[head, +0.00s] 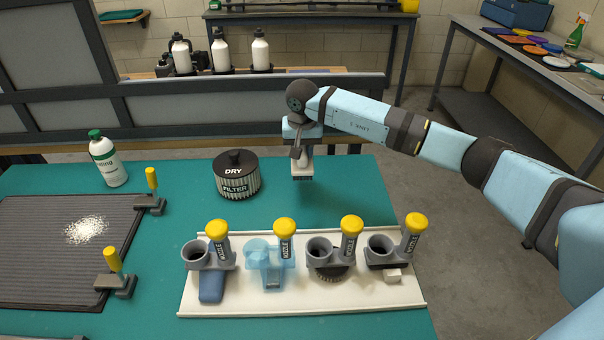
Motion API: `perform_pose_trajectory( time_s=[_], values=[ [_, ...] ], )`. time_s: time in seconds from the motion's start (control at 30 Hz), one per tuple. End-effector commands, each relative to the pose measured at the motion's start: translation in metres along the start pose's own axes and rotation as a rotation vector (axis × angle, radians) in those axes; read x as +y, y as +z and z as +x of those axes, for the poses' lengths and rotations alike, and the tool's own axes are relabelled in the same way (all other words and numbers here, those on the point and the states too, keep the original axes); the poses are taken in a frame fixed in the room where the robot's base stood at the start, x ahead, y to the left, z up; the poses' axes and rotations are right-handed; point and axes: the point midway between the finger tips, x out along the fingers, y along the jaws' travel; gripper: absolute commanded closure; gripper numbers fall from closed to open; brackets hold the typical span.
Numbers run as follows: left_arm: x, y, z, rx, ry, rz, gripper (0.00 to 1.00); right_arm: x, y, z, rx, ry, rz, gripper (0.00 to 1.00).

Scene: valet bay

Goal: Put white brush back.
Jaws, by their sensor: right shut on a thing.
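My right gripper (301,148) reaches in from the right and points down above the far right part of the green table. It is shut on a small white piece with a dark lower edge, which I take for the white brush (302,167). The gripper hides its upper part. I cannot tell whether its lower edge touches the table. A white tray (300,305) in front holds a row of fittings with yellow-capped nozzles (285,228): one blue, one clear blue, one with a dark round brush, and a grey one with a small white block. My left gripper is not in view.
A black-topped "DRY FILTER" canister (237,175) stands left of the gripper. A green-capped bottle (107,158) stands far left. A ribbed dark mat (50,270) bears white powder (86,230) and yellow-handled clamps (113,262). The green table (350,185) is clear right of the gripper.

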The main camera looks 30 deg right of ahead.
Motion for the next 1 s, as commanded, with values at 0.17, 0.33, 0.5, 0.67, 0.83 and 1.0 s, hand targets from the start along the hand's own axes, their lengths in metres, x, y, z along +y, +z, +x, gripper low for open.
perform_pose_trajectory(
  time_s=[0.17, 0.33, 0.5, 0.67, 0.83, 1.0],
  values=[
    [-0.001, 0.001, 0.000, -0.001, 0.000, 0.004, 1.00, -0.001, 0.004, 0.028, -0.001, -0.001, 0.001, 0.93],
    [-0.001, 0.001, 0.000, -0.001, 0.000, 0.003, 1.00, -0.001, 0.005, 0.038, 0.000, -0.001, -0.001, 0.93],
    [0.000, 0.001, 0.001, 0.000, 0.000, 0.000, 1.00, 0.000, 0.008, 0.063, -0.003, 0.000, 0.000, 0.93],
    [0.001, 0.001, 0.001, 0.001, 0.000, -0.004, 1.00, -0.001, 0.009, 0.076, 0.000, -0.001, 0.000, 0.93],
    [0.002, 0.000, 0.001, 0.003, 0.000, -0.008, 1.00, -0.001, 0.009, 0.075, 0.001, -0.001, -0.001, 0.93],
    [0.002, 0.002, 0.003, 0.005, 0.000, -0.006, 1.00, 0.000, 0.009, 0.080, 0.001, -0.001, -0.001, 0.68]
  ],
)
